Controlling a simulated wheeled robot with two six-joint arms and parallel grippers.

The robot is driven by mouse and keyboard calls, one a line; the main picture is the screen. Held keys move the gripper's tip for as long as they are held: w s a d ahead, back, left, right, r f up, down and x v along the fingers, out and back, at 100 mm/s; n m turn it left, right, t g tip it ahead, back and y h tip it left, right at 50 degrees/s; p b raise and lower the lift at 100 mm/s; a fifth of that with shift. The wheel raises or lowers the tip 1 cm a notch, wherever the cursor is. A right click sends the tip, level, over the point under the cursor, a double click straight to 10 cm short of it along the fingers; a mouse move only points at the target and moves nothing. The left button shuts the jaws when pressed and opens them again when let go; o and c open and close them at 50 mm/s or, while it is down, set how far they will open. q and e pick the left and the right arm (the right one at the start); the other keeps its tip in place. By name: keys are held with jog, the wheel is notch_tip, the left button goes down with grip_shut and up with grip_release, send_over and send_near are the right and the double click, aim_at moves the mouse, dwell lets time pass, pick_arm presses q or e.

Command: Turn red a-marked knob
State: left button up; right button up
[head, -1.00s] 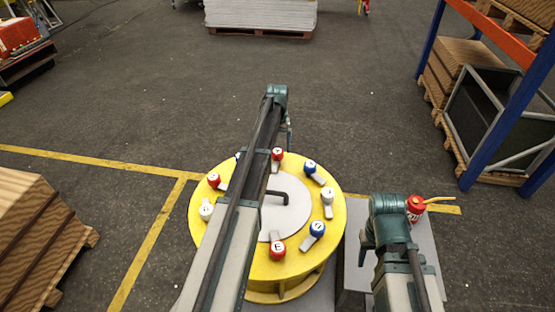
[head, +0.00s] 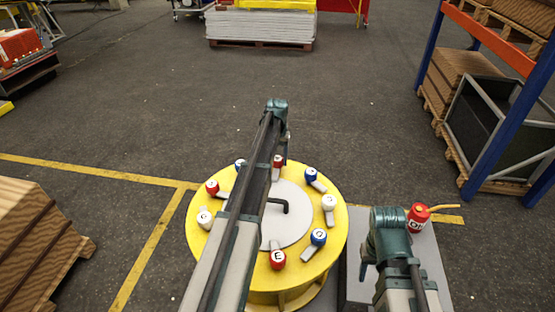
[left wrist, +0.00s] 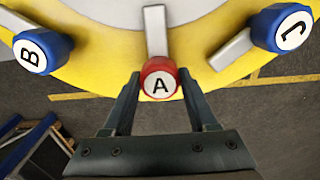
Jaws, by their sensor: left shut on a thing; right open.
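The red A-marked knob (left wrist: 159,85) is a round red cap with a white face, on a grey lever at the rim of a yellow round table. In the left wrist view, the two fingers of my left gripper (left wrist: 161,90) stand on either side of it and are shut on it. In the head view the red knob (head: 278,160) is at the table's far edge, with my left gripper (head: 283,152) at it, partly hidden by my arm. My right gripper (head: 367,262) is open and empty, right of the table.
A red can (head: 418,216) sits on a grey stand at right.

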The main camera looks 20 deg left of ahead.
pick_arm(q)
jog(key=shift+c, duration=0.7)
jog(key=shift+n, duration=0.3)
jog(key=n, duration=0.3)
jog(key=shift+n, duration=0.3)
jog(key=n, duration=0.4)
jog(key=shift+n, duration=0.3)
jog(key=n, duration=0.9)
jog(key=shift+n, duration=0.3)
